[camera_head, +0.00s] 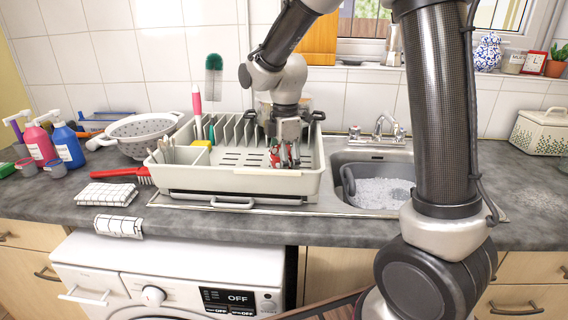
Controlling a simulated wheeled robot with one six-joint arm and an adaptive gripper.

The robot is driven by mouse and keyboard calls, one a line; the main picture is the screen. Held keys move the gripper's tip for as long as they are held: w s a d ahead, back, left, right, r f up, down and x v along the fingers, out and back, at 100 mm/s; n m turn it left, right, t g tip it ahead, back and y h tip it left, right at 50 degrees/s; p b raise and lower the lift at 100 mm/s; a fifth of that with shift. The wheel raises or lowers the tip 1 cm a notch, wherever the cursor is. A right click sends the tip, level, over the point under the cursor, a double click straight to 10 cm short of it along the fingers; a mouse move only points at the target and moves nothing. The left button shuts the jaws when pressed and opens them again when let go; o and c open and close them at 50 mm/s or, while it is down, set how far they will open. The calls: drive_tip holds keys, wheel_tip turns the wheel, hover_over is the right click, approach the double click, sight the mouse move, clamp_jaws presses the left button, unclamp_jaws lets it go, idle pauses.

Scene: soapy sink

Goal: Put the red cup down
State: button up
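My gripper (286,157) is low over the dish rack (190,178), inside its right half. A small red cup (275,154) with green and pale patches shows at the fingers, which appear closed on it. The fingers hide much of the cup. I cannot tell whether its base touches the rack floor.
Plate slots and upright utensils fill the rack's left part, with a yellow sponge (202,144) there. A sink (347,172) with suds (383,192) and a tap (386,126) lies to the right. A colander (142,130) and soap bottles (67,146) stand left.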

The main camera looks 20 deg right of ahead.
drive_tip(key=o, duration=1.5)
drive_tip(key=shift+f, duration=0.1)
wheel_tip(320, 180, up, 12)
drive_tip(key=s+d+m+t, duration=0.1)
drive_tip(key=s+d+m, duration=0.4)
drive_tip(key=s+m, duration=0.1)
drive_tip(key=s+d+m+t, duration=0.2)
drive_tip(key=s+d+m, duration=0.2)
drive_tip(key=s, duration=0.5)
drive_tip(key=s+d+m+t, duration=0.1)
drive_tip(key=s+d+m, duration=0.4)
drive_tip(key=s+m, duration=0.2)
drive_tip(key=shift+s+d+m, duration=0.3)
drive_tip(key=shift+s+m, duration=0.05)
drive_tip(key=shift+m, duration=0.15)
